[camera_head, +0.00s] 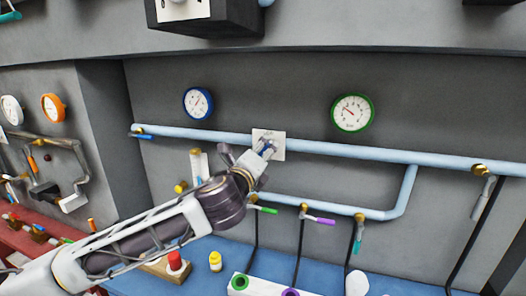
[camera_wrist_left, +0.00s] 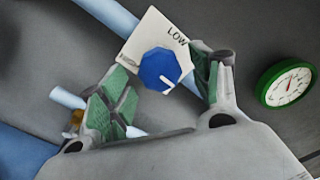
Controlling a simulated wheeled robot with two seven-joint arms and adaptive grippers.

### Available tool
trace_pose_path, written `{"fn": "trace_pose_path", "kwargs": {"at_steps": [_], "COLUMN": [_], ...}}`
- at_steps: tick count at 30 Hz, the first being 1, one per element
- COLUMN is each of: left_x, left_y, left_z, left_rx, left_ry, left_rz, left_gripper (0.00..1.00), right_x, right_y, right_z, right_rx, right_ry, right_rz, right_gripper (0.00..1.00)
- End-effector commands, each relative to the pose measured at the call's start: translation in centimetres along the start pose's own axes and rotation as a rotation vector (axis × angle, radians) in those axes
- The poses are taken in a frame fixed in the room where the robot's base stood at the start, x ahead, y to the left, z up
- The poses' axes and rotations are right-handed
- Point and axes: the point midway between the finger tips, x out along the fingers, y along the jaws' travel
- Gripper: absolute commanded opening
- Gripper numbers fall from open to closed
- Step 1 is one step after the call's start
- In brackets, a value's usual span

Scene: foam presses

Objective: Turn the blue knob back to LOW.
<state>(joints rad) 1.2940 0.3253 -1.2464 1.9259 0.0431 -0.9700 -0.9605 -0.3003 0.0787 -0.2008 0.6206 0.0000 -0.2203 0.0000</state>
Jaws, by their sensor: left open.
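The blue knob (camera_wrist_left: 158,66) is an octagonal dial on a white plate (camera_wrist_left: 146,30) marked LOW at its upper right corner. Its white pointer mark lies at the lower right of the knob, away from the word LOW. In the head view the knob (camera_head: 268,146) is partly hidden by my gripper, and the plate (camera_head: 279,152) sits over the pale blue pipe. My left gripper (camera_head: 262,153) is open in front of the plate. In the wrist view its green-padded fingers (camera_wrist_left: 162,88) stand either side of the knob, and I cannot tell whether they touch it. My right gripper is not in view.
A green-rimmed gauge (camera_head: 352,113) and a blue-rimmed gauge (camera_head: 198,103) hang above the pipe (camera_head: 350,151). Valves with green (camera_head: 263,209) and purple (camera_head: 320,220) handles sit below.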

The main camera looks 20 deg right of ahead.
Motion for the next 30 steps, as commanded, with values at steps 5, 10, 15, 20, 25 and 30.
{"fn": "trace_pose_path", "kwargs": {"at_steps": [5, 10, 15, 20, 25, 30], "left_x": [1.2, 1.8, 1.9, 1.9, 1.9, 1.9], "left_y": [-0.1, 0.0, 0.0, 0.0, 0.0, 0.0], "left_z": [0.1, 0.0, 0.0, 0.0, 0.0, 0.0], "left_rx": [0.000, 0.000, 0.000, 0.000, 0.000, 0.000], "left_ry": [-0.001, -0.001, 0.000, 0.000, 0.000, 0.000], "left_rz": [0.000, 0.000, 0.000, 0.000, 0.000, 0.000], "left_gripper": [0.63, 0.63, 0.63, 0.63, 0.42, 0.20], "right_x": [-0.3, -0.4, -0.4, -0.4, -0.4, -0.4], "right_y": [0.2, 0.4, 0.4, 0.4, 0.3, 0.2], "right_z": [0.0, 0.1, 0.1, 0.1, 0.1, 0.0], "right_rx": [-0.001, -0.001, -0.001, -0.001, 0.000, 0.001], "right_ry": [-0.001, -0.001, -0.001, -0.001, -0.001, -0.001], "right_rz": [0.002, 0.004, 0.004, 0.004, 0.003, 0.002], "right_gripper": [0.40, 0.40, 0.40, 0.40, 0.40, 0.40]}}
